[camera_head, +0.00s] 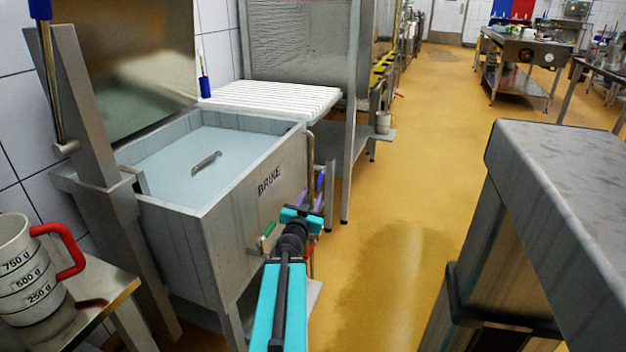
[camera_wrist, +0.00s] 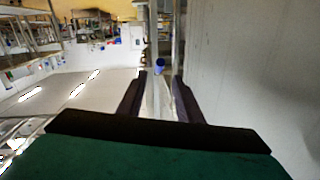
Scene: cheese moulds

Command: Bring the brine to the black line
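A grey metal tank (camera_head: 225,240) marked BRINE stands at left centre in the head view, holding pale blue brine (camera_head: 160,160). A small grey object (camera_head: 206,163) lies at the brine's surface. I cannot make out a black line. By the tank's right end are a green handle (camera_head: 268,230), a blue handle (camera_head: 320,181) and a red handle (camera_head: 311,246). My gripper is in front of that end, its fingers partly hidden by my wrist. In the wrist view my gripper (camera_wrist: 159,80) is open, its dark fingers apart. A blue piece (camera_wrist: 160,65) shows beyond them, between the tips.
A white measuring jug (camera_head: 28,275) with a red handle stands on a small table at lower left. A white slatted rack (camera_head: 270,97) lies behind the tank. A grey counter (camera_head: 560,180) fills the right. The yellow floor (camera_head: 410,190) between is clear.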

